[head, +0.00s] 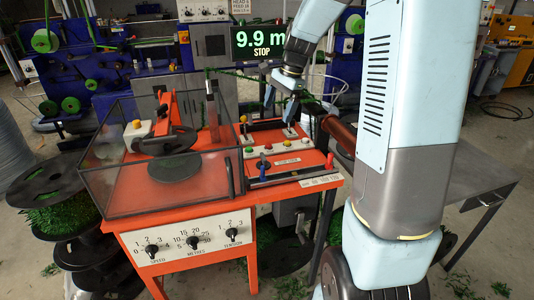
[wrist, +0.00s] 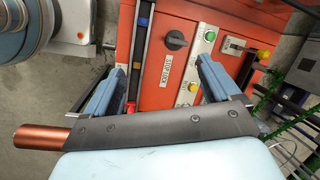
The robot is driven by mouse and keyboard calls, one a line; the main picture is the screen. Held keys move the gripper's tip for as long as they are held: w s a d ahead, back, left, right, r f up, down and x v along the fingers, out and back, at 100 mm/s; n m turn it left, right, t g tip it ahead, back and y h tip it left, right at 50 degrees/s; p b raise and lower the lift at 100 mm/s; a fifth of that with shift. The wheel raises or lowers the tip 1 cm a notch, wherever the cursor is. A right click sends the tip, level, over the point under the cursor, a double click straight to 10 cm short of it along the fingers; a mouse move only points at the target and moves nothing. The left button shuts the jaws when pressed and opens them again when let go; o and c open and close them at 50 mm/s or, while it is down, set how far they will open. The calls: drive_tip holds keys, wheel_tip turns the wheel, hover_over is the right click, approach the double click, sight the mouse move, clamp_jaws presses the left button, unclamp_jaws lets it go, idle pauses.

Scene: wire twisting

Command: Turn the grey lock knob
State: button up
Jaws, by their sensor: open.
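The grey lock knob (wrist: 175,40) shows in the wrist view on the orange panel, above a white label (wrist: 165,70). It is round with a raised grip bar. My gripper (wrist: 160,64) is open and empty, with its two blue fingers wide apart. In that picture the knob lies above and between the fingertips, and nothing shows them touching it. In the head view my gripper (head: 280,105) points down over the right part of the orange machine top. I cannot pick out the knob for certain there.
A clear guard box (head: 120,185) covers the machine's left side. A copper-coloured cylinder (wrist: 40,135) is close by.

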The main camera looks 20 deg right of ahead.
sight(264, 156)
drive_tip(key=w+d+f+m+g+y, duration=0.1)
drive_tip(key=w+d+f+m+y, duration=0.15)
drive_tip(key=w+f+m, duration=0.45)
drive_tip(key=a+f, duration=0.1)
drive_tip(key=f, duration=0.4)
drive_tip(key=a+f+n, duration=0.1)
drive_tip(key=a+f, duration=0.1)
drive_tip(key=f, duration=0.3)
drive_tip(key=w+a+f+n+h, duration=0.1)
drive_tip(key=a+f, duration=0.1)
drive_tip(key=f, duration=0.3)
drive_tip(key=shift+f, duration=0.2)
drive_tip(key=shift+c, duration=0.4)
